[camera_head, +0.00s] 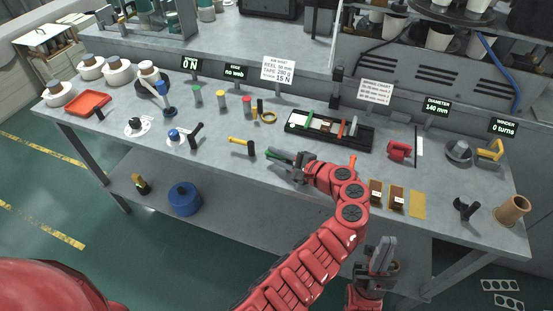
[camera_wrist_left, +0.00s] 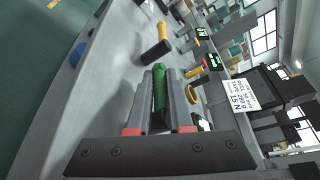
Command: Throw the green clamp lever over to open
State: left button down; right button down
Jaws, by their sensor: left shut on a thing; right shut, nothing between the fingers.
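A small green lever (camera_head: 308,117) stands on the left part of a long black block (camera_head: 361,139), with a red lever (camera_head: 341,130) further right. My left gripper (camera_head: 278,157) is in front of the block, low over the bench's front edge and apart from the green lever. My right gripper (camera_head: 382,248) is shut and empty, below the bench's front edge.
A yellow-handled tool with a black head (camera_head: 240,143) lies left of my left gripper; it also shows in the left wrist view (camera_wrist_left: 155,51). A yellow ring (camera_head: 268,117) lies left of the block. Brown pads (camera_head: 397,196) lie to the right.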

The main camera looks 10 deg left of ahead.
pick_arm(q)
jog(key=shift+f, duration=0.15)
dwell(0.3)
jog(key=c, duration=0.8)
grip_release()
jog(key=shift+d, duration=0.1)
jog(key=shift+c, duration=0.2)
